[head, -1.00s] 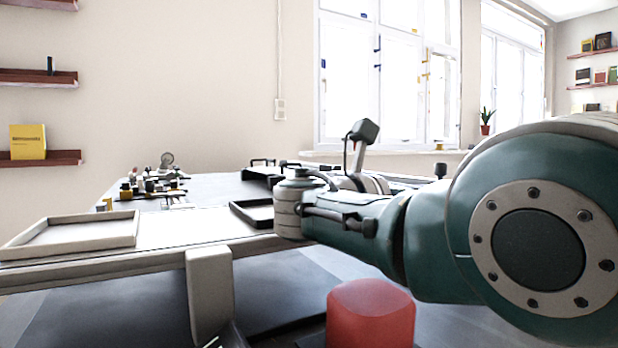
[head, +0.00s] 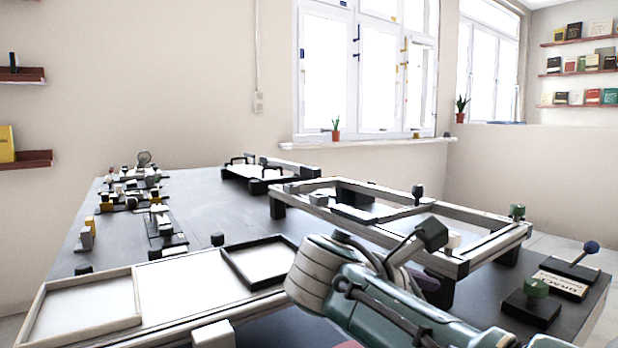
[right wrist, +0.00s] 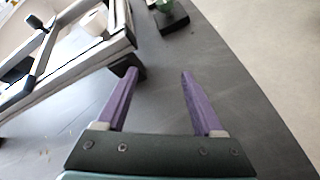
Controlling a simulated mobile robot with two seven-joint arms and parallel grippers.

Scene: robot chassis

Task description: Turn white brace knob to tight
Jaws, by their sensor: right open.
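A small white knob (head: 453,240) shows at the near right part of the pale chassis frame (head: 490,255), partly behind my right arm. A white piece inside the frame in the right wrist view (right wrist: 95,20) may be the same knob; I cannot tell its setting. My right gripper (right wrist: 160,74) has two purple fingers spread apart with nothing between them. It points down over the dark table, beside the frame's corner and apart from the knob. In the head view my right arm largely hides its fingers. My left gripper is not in view.
A green knob on a black block (head: 537,288) and a labelled plate with a blue-ball lever (head: 570,280) stand at the table's right end. Another green knob (head: 517,211) tops the frame corner. Trays (head: 85,308) and small parts lie left.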

